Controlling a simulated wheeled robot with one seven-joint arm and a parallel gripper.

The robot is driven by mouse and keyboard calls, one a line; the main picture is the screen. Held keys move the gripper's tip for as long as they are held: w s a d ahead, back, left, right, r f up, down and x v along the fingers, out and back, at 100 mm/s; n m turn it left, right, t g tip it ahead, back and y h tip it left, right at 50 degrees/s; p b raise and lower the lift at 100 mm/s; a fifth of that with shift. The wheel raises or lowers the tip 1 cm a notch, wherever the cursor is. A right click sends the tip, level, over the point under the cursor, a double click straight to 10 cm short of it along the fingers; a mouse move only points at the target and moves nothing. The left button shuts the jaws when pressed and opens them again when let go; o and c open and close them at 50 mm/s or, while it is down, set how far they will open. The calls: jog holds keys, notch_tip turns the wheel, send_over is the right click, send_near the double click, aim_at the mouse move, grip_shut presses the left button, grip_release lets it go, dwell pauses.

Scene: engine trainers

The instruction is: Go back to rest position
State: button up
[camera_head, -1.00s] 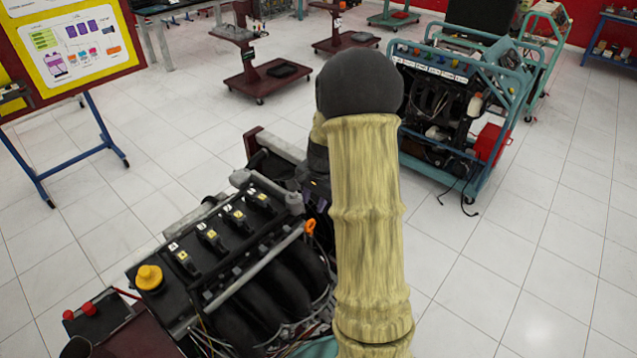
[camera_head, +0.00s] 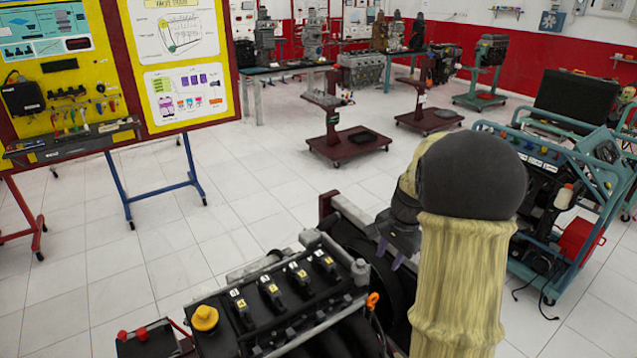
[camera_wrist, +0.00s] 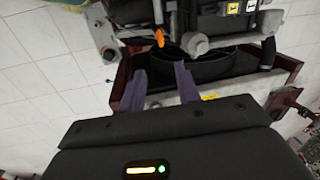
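My gripper (camera_head: 390,255) hangs beside an engine (camera_head: 290,310) with a black top, numbered yellow labels and a yellow cap (camera_head: 205,318). In the wrist view, the two purple fingers of my gripper (camera_wrist: 161,78) are apart with nothing between them. They point towards the end of the engine, near a round black part (camera_wrist: 215,68) and an orange loop (camera_wrist: 159,38). I cannot tell whether they touch anything. In the head view my arm hides the engine's right side.
A teal-framed engine trainer (camera_head: 560,190) stands at the right. A yellow and red board (camera_head: 185,60) on blue legs stands at the left. A dark red wheeled stand (camera_head: 348,147) is further back. White tiled floor (camera_head: 190,245) is free left of the engine.

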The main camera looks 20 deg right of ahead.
jog(key=s+a+f+n, duration=0.2)
jog(key=s+a+n, duration=1.1)
jog(key=s+a, duration=0.2)
jog(key=shift+s+a+t+h, duration=0.15)
jog(key=shift+a+t+h, duration=0.25)
jog(key=shift+a, duration=0.55)
